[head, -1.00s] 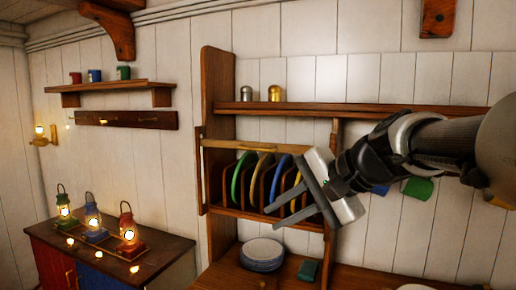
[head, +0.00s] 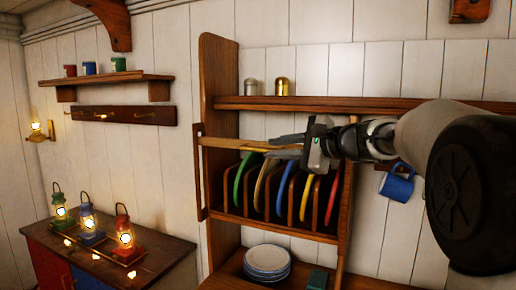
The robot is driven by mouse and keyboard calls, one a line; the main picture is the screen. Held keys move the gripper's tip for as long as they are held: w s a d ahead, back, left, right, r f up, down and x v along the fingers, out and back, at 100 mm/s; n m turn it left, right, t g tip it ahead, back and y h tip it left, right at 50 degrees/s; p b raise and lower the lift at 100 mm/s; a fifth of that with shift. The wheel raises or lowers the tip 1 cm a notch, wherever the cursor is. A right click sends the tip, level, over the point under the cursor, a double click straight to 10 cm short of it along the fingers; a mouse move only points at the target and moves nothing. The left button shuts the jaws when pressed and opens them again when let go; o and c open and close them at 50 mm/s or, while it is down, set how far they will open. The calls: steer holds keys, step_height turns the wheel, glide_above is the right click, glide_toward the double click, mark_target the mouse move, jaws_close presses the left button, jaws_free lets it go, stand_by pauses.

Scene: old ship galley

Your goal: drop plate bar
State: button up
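The plate bar (head: 235,142) is a pale wooden rail across the front of the wooden plate rack (head: 202,180), level with the tops of the plates. Its left end meets the rack's left upright; its right end is hidden behind my gripper. My gripper (head: 284,147) is at the right part of the bar, with one finger above it and one below. The fingers are apart; whether they touch the bar is not clear.
A shelf (head: 300,103) with two shakers runs just above the bar. A white plate stack (head: 267,260) sits on the counter below. A blue mug (head: 397,183) hangs at right. Lit lanterns (head: 88,222) stand on a cabinet at left.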

mark_target(263, 150)
steer(key=p+x, duration=0.1)
steer(key=x, duration=0.6)
steer(key=shift+w+a+f, duration=0.1)
steer(key=shift+w+a, duration=0.05)
steer(key=shift+a, duration=0.05)
jaws_close()
